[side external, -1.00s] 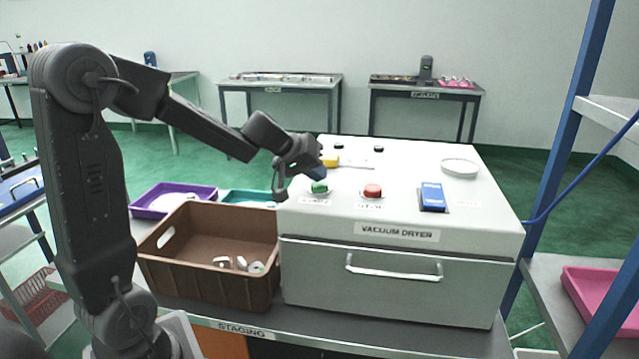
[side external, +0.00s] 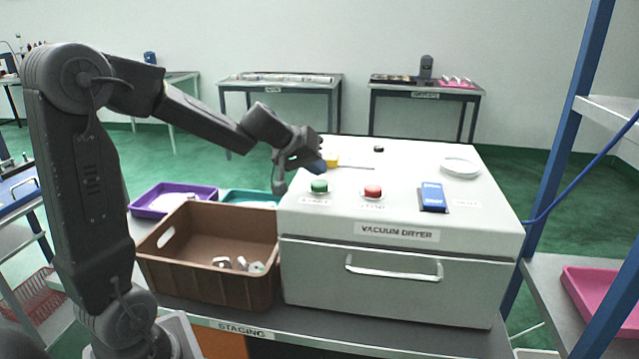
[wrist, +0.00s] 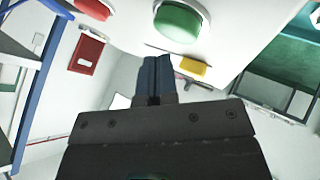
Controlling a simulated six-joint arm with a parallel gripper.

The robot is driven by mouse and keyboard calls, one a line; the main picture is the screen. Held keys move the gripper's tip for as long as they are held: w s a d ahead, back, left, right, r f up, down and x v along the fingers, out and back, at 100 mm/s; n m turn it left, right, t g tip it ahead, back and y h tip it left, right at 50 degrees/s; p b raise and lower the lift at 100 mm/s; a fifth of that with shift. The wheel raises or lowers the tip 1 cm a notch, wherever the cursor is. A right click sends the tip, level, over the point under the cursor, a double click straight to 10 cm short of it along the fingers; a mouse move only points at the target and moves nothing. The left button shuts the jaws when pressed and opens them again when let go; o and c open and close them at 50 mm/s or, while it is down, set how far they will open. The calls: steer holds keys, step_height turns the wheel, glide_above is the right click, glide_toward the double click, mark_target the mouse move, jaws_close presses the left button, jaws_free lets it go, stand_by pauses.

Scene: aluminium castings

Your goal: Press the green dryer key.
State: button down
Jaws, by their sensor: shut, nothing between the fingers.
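The green key (side external: 319,186) is a round button on the top of the white vacuum dryer (side external: 480,215), near its left front corner. In the wrist view the green key (wrist: 178,22) shows at the top, just beyond the fingertips. My gripper (side external: 322,166) is above and behind the key, apart from it. In the wrist view its blue fingers (wrist: 155,62) are together, with nothing between them. The red button (side external: 372,191) sits right of the green key. A blue rocker switch (side external: 432,197) is further right.
A yellow part (side external: 331,160) lies on the dryer top behind my gripper. A white round dish (side external: 460,167) is at the back right. A brown crate (side external: 205,285) with small parts stands left of the dryer. Purple (side external: 150,208) and teal (side external: 235,196) trays are behind it.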

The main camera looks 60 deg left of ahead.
mark_target(318, 183)
steer(key=shift+r, duration=2.55)
steer(key=shift+s+d, duration=0.1)
steer(key=shift+d, duration=0.2)
steer(key=s+d+m+g+h, duration=0.15)
steer(key=s+d+m, duration=0.35)
steer(key=s+d, duration=0.7)
steer(key=s+d+f+m+g+y, duration=0.1)
steer(key=s+d+f, duration=0.1)
steer(key=s, duration=0.3)
steer(key=s+d+f+m+g+y, duration=0.1)
steer(key=s+d+f+m, duration=0.1)
steer(key=s, duration=0.4)
steer(key=shift+d+f, duration=0.45)
steer(key=shift+f, duration=0.05)
